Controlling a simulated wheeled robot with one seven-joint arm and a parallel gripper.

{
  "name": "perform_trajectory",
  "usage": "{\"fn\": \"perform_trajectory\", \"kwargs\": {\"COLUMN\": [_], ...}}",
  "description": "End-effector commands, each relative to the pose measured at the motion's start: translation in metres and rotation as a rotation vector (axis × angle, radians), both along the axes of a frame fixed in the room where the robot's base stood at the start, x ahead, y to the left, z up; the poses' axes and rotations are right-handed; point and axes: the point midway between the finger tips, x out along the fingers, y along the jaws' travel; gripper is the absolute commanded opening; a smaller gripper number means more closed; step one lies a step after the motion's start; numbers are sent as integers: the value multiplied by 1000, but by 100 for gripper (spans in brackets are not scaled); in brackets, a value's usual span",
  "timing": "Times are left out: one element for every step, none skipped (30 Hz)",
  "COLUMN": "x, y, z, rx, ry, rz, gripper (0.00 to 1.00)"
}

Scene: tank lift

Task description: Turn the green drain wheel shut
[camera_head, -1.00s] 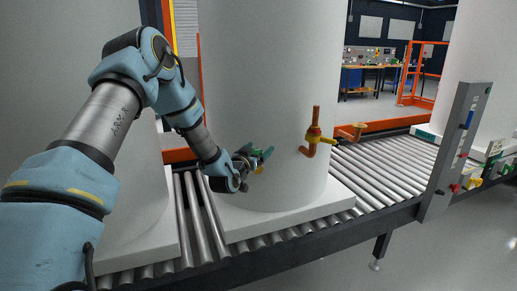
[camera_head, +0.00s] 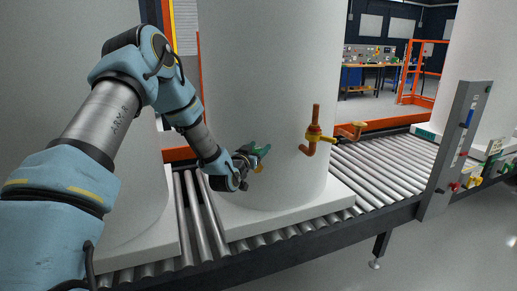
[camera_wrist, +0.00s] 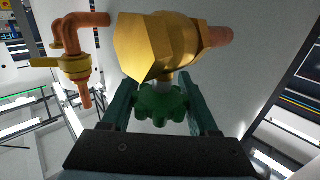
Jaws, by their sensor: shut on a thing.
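The green drain wheel (camera_wrist: 160,104) sits on a short stem below a brass valve body (camera_wrist: 158,45) in the wrist view. My gripper (camera_wrist: 165,98) has its two green fingers on either side of the wheel and is shut on it. In the head view my gripper (camera_head: 254,160) is at the lower front of the white tank (camera_head: 268,90), and it hides most of the wheel there. The valve's brass shows just below the fingers.
A second copper pipe with a brass fitting (camera_head: 315,131) sticks out of the tank, right of my gripper; it also shows in the wrist view (camera_wrist: 76,62). The tank stands on a white base on a roller conveyor (camera_head: 385,165). A grey post (camera_head: 455,150) stands at the right.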

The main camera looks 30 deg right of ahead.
Motion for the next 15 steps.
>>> {"fn": "perform_trajectory", "kwargs": {"x": [0, 0, 0, 0, 0, 0, 0, -1, -1, -1, -1, -2, -2, -3, -3], "y": [0, 0, 0, 0, 0, 0, 0, 0, -1, -1, -1, -1, -1, -2, -2], "z": [0, 0, 0, -1, -1, -1, -2, -2, -2, -3, -3, -3, -3, -4, -4], "rx": [0, 0, 1, 1, 1, 1, 0, 0, 1, 1, 1, 1, 1, 1, 1], "ry": [0, 0, -1, -1, -2, -2, -2, -2, -3, -3, -3, -4, -4, -4, -4], "rz": [-1, -3, -7, -12, -17, -26, -35, -46, -63, -77, -94, -118, -138, -160, -191], "gripper": [5, 5, 5, 5, 5, 5, 4, 4, 5, 5, 5, 5, 5, 5, 5]}}
